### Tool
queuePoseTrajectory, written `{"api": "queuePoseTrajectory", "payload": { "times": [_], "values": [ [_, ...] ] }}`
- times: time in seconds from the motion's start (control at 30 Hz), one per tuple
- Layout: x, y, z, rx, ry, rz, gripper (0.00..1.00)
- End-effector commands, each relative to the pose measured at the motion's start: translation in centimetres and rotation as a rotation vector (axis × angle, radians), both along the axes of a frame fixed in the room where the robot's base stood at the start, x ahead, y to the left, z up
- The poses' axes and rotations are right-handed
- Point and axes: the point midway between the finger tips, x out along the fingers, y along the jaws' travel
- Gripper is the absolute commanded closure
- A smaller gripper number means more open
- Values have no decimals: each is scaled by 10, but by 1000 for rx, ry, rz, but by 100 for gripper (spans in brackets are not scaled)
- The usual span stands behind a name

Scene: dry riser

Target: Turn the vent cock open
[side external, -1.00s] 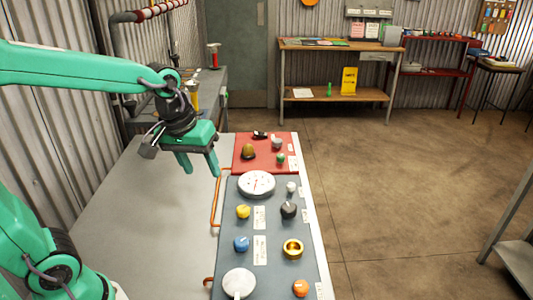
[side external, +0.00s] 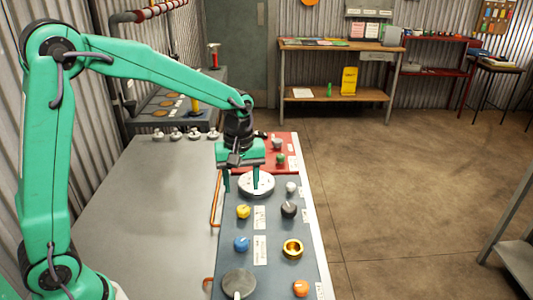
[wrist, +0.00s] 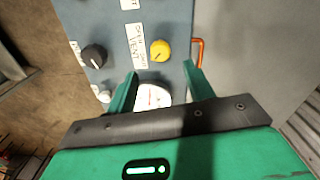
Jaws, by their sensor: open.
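A yellow knob (side external: 243,211) sits on the grey panel (side external: 265,192), just nearer the camera than the white round gauge (side external: 262,187). My gripper (side external: 242,186) is open and empty, pointing down at the gauge. In the wrist view my gripper's fingers (wrist: 160,82) stand apart, with the gauge (wrist: 153,97) showing between them and the yellow knob beyond the tips. My gripper hides part of the gauge.
A black knob (side external: 288,210), a blue knob (side external: 241,244), a brass ring (side external: 293,249) and an orange knob (side external: 300,288) stand on the panel. A red panel (side external: 291,150) lies behind.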

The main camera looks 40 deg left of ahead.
Motion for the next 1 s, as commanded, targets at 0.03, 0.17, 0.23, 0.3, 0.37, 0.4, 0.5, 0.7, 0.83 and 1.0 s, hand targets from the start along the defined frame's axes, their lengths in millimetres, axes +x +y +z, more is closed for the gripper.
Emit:
{"api": "queuePoseTrajectory", "payload": {
  "times": [0.03, 0.17, 0.23, 0.3, 0.37, 0.4, 0.5, 0.7, 0.83, 1.0],
  "values": [
    [0, 0, 0, 0, 0, 0, 48],
    [0, 0, -3, 0, 0, -1, 48],
    [0, 0, -6, 1, 1, -1, 48],
    [-1, 0, -11, 0, 2, -1, 48],
    [-1, 0, -16, 0, 2, -2, 48],
    [-1, 0, -20, 0, 2, -2, 48],
    [-1, 0, -32, 0, 3, -2, 48],
    [-1, 0, -57, 0, 2, -2, 48],
    [-1, 0, -69, 0, 2, -2, 48],
    [-1, 0, -77, 0, 0, -2, 48]
  ]
}}
